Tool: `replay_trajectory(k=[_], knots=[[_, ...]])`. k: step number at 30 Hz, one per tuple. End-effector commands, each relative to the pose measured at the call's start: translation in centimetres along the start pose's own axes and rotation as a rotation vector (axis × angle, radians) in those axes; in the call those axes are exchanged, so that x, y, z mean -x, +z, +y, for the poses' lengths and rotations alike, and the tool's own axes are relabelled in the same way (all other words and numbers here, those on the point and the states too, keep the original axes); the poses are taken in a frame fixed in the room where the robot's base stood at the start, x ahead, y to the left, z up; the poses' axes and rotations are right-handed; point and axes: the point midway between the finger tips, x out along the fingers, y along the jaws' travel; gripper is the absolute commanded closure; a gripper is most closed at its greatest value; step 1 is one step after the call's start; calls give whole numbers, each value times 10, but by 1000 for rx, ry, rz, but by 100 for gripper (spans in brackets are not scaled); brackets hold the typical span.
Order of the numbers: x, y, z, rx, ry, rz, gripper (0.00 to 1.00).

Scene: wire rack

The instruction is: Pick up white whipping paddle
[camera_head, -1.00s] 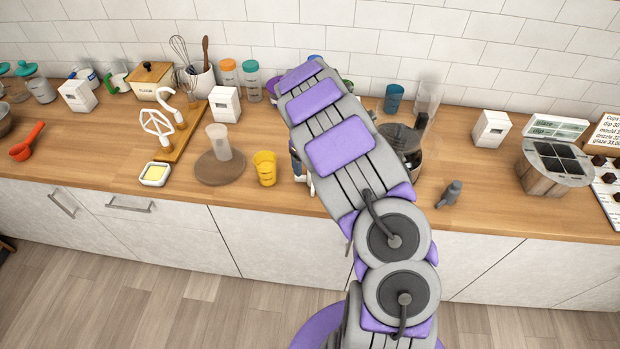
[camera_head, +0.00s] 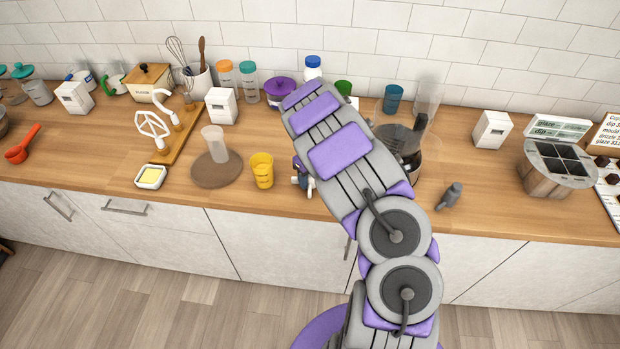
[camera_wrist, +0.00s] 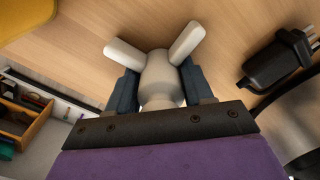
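My gripper (camera_head: 303,181) is low over the front of the counter, right of the yellow cup. In the wrist view its two dark blue fingers (camera_wrist: 160,82) are closed against both sides of a white piece (camera_wrist: 160,72). This piece has a rounded hub and two flat prongs spreading outward. It looks like the white whipping paddle, but its far end is hidden. Whether it touches the counter cannot be told. A white frame-shaped beater (camera_head: 153,130) and a white hook (camera_head: 167,106) stand on a wooden board (camera_head: 180,140) at the left.
A yellow cup (camera_head: 262,170) and a clear cylinder (camera_head: 215,145) on a brown round board are left of my gripper. A dark-lidded appliance (camera_head: 400,139) and a small grey object (camera_head: 451,195) are to the right. Bare counter (camera_head: 340,208) runs along the front edge.

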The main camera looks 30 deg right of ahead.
Motion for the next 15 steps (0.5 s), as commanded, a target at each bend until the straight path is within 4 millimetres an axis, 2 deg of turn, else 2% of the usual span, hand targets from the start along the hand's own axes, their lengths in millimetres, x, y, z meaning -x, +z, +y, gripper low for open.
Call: replay_trajectory(k=[2,10,15], knots=[[2,-1,0,0,-2,-2,57],[5,0,0,0,-5,-5,83],[6,0,-1,1,-6,-6,84]])
